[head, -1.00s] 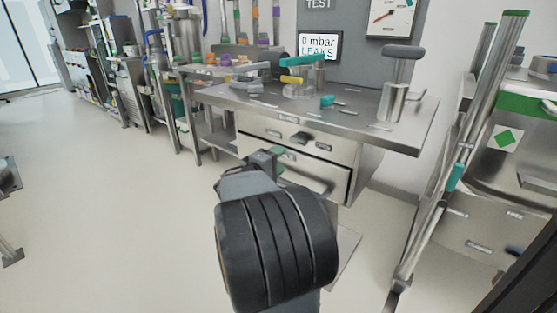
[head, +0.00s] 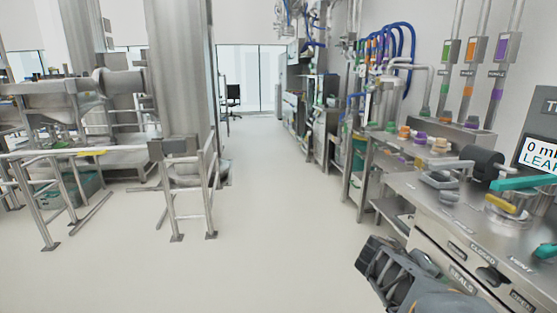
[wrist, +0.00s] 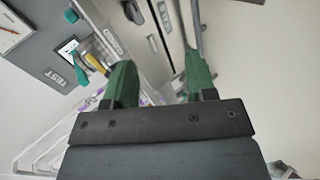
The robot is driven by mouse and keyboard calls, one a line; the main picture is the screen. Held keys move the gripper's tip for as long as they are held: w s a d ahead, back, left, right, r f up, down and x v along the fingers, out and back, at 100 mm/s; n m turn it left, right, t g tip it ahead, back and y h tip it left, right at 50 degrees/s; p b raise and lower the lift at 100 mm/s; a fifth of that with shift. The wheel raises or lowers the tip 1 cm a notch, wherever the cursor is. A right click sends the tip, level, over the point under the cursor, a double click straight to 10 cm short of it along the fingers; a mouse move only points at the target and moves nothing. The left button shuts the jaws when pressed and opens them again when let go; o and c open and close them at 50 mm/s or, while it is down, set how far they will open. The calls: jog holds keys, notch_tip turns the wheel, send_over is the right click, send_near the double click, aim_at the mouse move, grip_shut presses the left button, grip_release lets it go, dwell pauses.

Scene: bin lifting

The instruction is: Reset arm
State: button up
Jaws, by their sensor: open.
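My gripper (wrist: 160,82) shows in the wrist view with two green fingers spread apart. It is open, with nothing between the fingers. Part of my arm shows at the lower right of the head view, in front of the steel bench (head: 443,209). I cannot make out the fingertips in the head view.
The bench carries a teal lever (head: 524,183) and several coloured fittings. Hoses and pipes line the wall behind it. A steel railing (head: 186,197) and a column (head: 180,75) stand at the left. Open floor (head: 255,240) runs down the middle towards the glass at the back.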

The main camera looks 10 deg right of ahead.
jog(key=a+r+n+t+y+p, duration=0.1)
jog(key=a+r+y+p, duration=0.4)
jog(key=a+r+p, duration=0.4)
jog(key=s+a+r+t+y+p, duration=0.1)
jog(key=a+r+y+p, duration=0.5)
jog(key=a, duration=0.8)
notch_tip(320, 180, up, 3)
jog(key=t+p, duration=0.1)
jog(key=p, duration=0.4)
jog(key=shift+s+a+n, duration=0.3)
jog(key=shift+a+n, duration=0.05)
jog(key=shift+n, duration=0.05)
jog(key=shift+c, duration=0.8)
jog(key=shift+d, duration=0.1)
